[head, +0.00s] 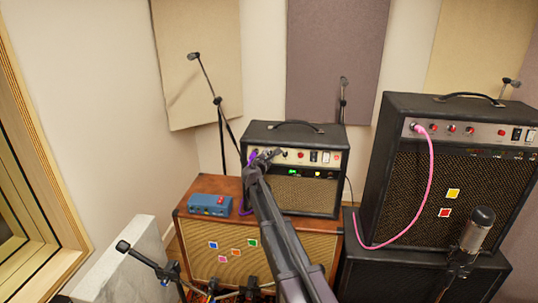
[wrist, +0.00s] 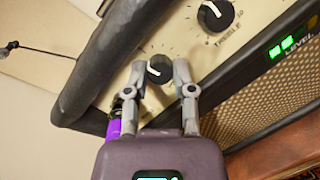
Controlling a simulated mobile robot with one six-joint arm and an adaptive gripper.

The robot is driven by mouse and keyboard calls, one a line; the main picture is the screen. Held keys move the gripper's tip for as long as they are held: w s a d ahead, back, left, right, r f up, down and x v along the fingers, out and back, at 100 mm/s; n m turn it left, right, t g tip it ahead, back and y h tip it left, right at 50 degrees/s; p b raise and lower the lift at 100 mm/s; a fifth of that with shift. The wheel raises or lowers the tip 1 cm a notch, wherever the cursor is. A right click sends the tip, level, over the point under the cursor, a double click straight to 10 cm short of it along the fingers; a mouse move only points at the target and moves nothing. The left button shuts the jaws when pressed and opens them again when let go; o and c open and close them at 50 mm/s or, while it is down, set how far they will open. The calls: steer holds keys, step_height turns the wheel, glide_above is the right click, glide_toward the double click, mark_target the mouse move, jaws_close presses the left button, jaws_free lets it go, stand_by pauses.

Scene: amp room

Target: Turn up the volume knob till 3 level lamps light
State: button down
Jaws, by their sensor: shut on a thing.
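The small black amp (head: 305,197) stands on a wooden speaker cabinet. My gripper (head: 262,158) reaches its control panel. In the wrist view my gripper (wrist: 160,70) has its two fingertips on either side of a black knob (wrist: 158,66) with a white pointer line, shut on it. The fingers partly cover the knob, and no label on it can be read. Another black knob (wrist: 215,14), marked TREBLE, is beside it. Two level lamps (wrist: 281,47) glow green above the word LEVEL; the strip runs out of the wrist view. Green light (head: 292,172) also shows on the amp's front.
A purple plug (wrist: 115,130) sits close beside my gripper, with its purple cable (head: 246,192) hanging down. A blue box (head: 210,205) rests on the wooden cabinet (head: 190,233). A larger amp (head: 400,200) with a pink cable (head: 430,175) stands right. Microphone stands are around.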

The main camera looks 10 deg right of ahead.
steer(key=shift+c, duration=2.2)
jaws_free()
steer(key=shift+n, duration=0.4)
steer(key=n+t+b, duration=0.1)
steer(key=n, duration=0.4)
steer(key=shift+y, duration=0.3)
steer(key=shift+s+a+n, duration=0.1)
steer(key=shift+s+n, duration=0.2)
steer(key=shift+s, duration=0.05)
steer(key=v, duration=1.3)
steer(key=shift+s+f, duration=0.1)
